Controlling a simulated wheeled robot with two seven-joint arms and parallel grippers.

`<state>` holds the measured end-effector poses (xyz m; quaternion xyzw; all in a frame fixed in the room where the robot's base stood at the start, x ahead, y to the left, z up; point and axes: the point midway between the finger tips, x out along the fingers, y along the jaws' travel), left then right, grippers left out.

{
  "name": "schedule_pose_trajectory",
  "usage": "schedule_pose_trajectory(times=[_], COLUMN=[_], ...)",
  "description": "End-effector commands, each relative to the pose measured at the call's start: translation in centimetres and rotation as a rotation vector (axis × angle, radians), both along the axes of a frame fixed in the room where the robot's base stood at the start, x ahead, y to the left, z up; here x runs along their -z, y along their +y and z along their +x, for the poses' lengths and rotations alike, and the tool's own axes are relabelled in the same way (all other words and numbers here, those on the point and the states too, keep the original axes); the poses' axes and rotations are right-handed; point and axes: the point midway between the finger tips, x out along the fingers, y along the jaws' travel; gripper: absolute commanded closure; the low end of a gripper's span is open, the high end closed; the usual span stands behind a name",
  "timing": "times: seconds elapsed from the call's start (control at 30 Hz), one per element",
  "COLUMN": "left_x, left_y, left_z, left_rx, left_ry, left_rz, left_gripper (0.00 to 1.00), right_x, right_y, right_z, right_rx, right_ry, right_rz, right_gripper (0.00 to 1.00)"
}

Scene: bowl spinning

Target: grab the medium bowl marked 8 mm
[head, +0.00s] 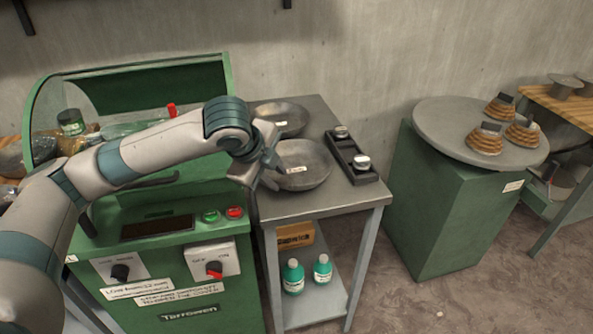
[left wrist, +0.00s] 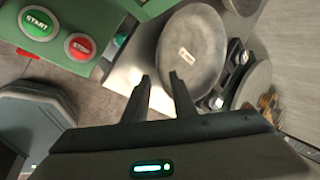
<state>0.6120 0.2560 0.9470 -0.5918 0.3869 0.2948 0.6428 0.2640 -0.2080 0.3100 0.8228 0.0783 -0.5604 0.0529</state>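Two grey metal bowls stand on the grey side table. The front bowl (head: 309,166) has a small pale label whose writing is too small to read; it also shows in the left wrist view (left wrist: 205,50). The back bowl (head: 290,114) also has a pale label. My left gripper (head: 274,170) is at the left edge of the front bowl and hides part of its rim. In the left wrist view its two fingers (left wrist: 160,78) are apart with nothing gripped, close to the bowl's near rim. I cannot tell whether they touch it. My right gripper is not in view.
A green machine (head: 160,265) with start and stop buttons stands left of the side table (head: 345,203). A dark tray with small weights (head: 352,158) lies right of the bowls. A green pedestal (head: 440,205) with a round top holds several brown stacked pieces.

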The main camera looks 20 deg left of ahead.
Motion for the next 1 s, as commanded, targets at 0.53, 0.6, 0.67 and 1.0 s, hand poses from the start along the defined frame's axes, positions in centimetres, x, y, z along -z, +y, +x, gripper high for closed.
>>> schedule_pose_trajectory(times=[0.53, 0.6, 0.67, 1.0], left_x=[3.1, 3.1, 3.1, 3.1], left_y=[-0.1, -0.1, -0.1, -0.1], left_z=[1.8, 1.8, 1.8, 1.8], left_rx=[0.000, 0.000, 0.000, 0.000], left_ry=[0.001, 0.001, 0.001, 0.001], left_rz=[0.000, 0.000, 0.000, 0.000], left_gripper=[0.76, 0.76, 0.76, 1.00], right_x=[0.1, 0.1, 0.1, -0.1], right_y=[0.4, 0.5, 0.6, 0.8], right_z=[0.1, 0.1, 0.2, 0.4], right_rx=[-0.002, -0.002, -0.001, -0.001], right_ry=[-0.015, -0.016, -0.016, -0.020], right_rz=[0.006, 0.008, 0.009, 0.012], right_gripper=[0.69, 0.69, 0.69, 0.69])
